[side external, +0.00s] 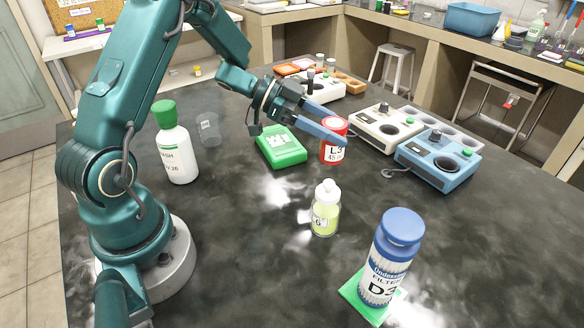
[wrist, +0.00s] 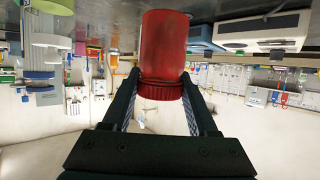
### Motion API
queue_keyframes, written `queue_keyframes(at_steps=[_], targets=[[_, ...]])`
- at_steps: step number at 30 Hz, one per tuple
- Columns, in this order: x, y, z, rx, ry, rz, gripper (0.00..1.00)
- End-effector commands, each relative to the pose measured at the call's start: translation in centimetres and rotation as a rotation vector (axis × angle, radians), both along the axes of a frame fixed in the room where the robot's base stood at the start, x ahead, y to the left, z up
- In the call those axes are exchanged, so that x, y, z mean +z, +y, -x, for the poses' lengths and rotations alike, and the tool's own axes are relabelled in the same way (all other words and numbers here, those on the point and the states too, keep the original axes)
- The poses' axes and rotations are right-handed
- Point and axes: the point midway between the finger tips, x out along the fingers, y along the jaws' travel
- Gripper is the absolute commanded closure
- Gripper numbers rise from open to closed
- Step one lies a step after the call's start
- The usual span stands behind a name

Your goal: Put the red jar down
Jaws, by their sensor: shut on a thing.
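The red jar (side external: 333,142) has a red lid and a white label reading L3 and 45. It is at the middle of the bench in the side view, upright, and its base looks at or close to the dark bench top; I cannot tell whether it touches. My gripper (side external: 327,130) is shut on the jar, with its blue fingers on either side of it. In the wrist view the jar (wrist: 164,55) appears upside down between the two dark fingertips of my gripper (wrist: 162,88).
A green device (side external: 281,147) is just left of the jar. White (side external: 385,128) and blue (side external: 438,158) instruments stand to its right. A yellow-green bottle (side external: 325,208), a blue-capped jar (side external: 390,258) on a green pad and a green-capped wash bottle (side external: 175,145) stand around. Bench between them is clear.

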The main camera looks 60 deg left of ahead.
Motion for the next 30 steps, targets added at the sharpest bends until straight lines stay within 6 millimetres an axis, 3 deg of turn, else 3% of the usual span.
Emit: queue_keyframes(at_steps=[5, 15, 29, 30], targets=[[-1.0, -1.5, -0.8, -0.001, 0.000, 0.000, 0.97], [-4.7, -1.5, -0.9, 0.002, 0.002, 0.000, 0.97], [-5.4, -1.5, -0.8, 0.002, 0.000, -0.001, 0.97], [-5.4, -1.5, -0.9, 0.001, -0.001, -0.002, 0.25]])
